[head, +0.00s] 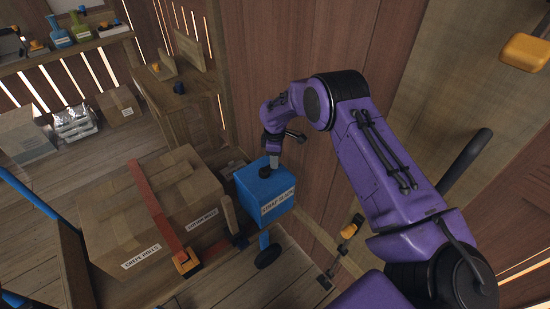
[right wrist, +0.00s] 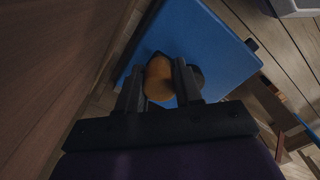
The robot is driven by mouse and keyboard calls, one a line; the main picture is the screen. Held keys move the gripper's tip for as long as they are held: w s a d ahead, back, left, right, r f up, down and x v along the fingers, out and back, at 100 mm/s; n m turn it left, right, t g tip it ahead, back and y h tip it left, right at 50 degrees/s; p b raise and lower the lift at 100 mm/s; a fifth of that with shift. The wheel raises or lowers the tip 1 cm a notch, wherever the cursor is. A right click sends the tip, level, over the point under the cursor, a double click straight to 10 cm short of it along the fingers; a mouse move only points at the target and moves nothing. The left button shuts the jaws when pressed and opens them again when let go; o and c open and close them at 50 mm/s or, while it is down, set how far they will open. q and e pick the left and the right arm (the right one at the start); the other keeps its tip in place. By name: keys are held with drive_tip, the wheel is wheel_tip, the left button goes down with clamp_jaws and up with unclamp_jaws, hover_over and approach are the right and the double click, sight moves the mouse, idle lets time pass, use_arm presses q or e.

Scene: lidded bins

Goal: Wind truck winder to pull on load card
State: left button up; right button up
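A blue block (head: 265,190) with a white label, perhaps reading "STRAP BLOCK", stands beside a cardboard box. I cannot tell for sure which part is the truck winder. My right gripper (head: 274,162) points down at the block's top, by a dark round part. In the right wrist view an orange-brown knob (right wrist: 160,79) with a dark base sits on the blue block (right wrist: 215,45). The fingers of my right gripper (right wrist: 162,75) stand on either side of the knob; whether they press on it is unclear. My left gripper is out of view. I cannot identify a load card.
A red strap (head: 158,205) with an orange end piece (head: 186,262) runs over the labelled cardboard box (head: 115,215). A wooden handle (head: 229,213) and a dark wheel (head: 268,256) are near the block. A plank wall stands close behind. Shelves (head: 70,45) are at back left.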

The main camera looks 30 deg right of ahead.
sight(274, 183)
drive_tip(key=shift+s+r, duration=0.1)
drive_tip(key=m+p, duration=0.1)
drive_tip(key=s+m+p, duration=0.1)
drive_tip(key=m, duration=0.1)
drive_tip(key=shift+s+r+m, duration=0.1)
drive_tip(key=shift+s+m, duration=0.1)
drive_tip(key=shift+m, duration=0.1)
drive_tip(key=m, duration=0.1)
drive_tip(key=s+m+p, duration=0.1)
drive_tip(key=m, duration=0.1)
drive_tip(key=a+m+p, duration=0.1)
drive_tip(key=shift+s+m, duration=0.3)
drive_tip(key=shift+s, duration=0.1)
drive_tip(key=m+p, duration=0.1)
drive_tip(key=m, duration=0.1)
drive_tip(key=s+a+m, duration=0.1)
drive_tip(key=m, duration=0.1)
drive_tip(key=shift+s+a+m+p, duration=0.2)
drive_tip(key=shift+m+p, duration=0.1)
drive_tip(key=shift+p, duration=0.1)
drive_tip(key=shift+s+a+m+p, duration=0.15)
drive_tip(key=shift+a+m+p, duration=0.2)
drive_tip(key=shift+m, duration=0.65)
drive_tip(key=shift+s+a+m+p, duration=0.1)
drive_tip(key=shift+a+m, duration=0.35)
drive_tip(key=shift+m, duration=0.55)
drive_tip(key=o, duration=1.1)
drive_tip(key=shift+a, duration=0.1)
drive_tip(key=shift+c, duration=0.2)
